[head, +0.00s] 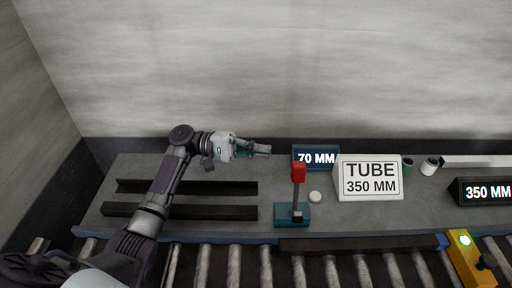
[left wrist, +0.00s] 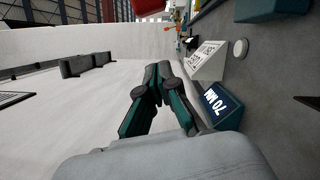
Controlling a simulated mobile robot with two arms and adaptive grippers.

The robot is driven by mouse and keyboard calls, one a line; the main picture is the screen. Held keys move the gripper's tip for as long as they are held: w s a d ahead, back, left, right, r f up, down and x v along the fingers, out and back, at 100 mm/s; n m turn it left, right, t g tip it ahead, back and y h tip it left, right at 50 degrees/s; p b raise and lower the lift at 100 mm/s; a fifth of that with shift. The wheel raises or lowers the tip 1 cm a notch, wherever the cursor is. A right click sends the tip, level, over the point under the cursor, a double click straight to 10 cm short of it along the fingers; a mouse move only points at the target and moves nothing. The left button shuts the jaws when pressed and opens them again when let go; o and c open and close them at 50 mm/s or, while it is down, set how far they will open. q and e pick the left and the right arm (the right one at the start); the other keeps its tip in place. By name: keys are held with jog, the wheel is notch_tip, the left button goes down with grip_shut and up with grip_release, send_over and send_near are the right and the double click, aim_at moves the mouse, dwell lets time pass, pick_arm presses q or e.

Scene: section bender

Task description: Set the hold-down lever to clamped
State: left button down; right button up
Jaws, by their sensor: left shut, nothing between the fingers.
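The hold-down lever (head: 298,175) has a red knob and a grey arm, and it stands nearly upright on a teal base (head: 285,215) near the bench's front edge. In the left wrist view, a red shape at the top edge and the teal base (left wrist: 270,8) at the upper right are partly cut off. My left gripper (head: 266,150) is shut and empty, behind and to the left of the knob, apart from it. Its closed fingers also show in the left wrist view (left wrist: 160,76). My right gripper is not in view.
A "70 MM" block (head: 315,157) is just right of my left gripper. A "TUBE 350 MM" sign (head: 368,178) and a white disc (head: 315,196) are right of the lever. Dark rails (head: 180,211) lie left of it. Rollers (head: 234,265) run along the front.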

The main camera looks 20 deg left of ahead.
pick_arm(q)
jog(key=s+d+r+p, duration=0.1)
jog(key=s+d+p, duration=0.1)
jog(key=d+p, duration=0.2)
jog(key=d, duration=0.3)
jog(key=shift+s+d+r, duration=0.3)
jog(key=shift+s+r, duration=0.05)
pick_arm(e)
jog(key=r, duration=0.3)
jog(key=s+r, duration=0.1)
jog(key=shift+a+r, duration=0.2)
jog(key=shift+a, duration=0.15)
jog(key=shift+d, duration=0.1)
pick_arm(q)
jog(key=shift+s, duration=0.1)
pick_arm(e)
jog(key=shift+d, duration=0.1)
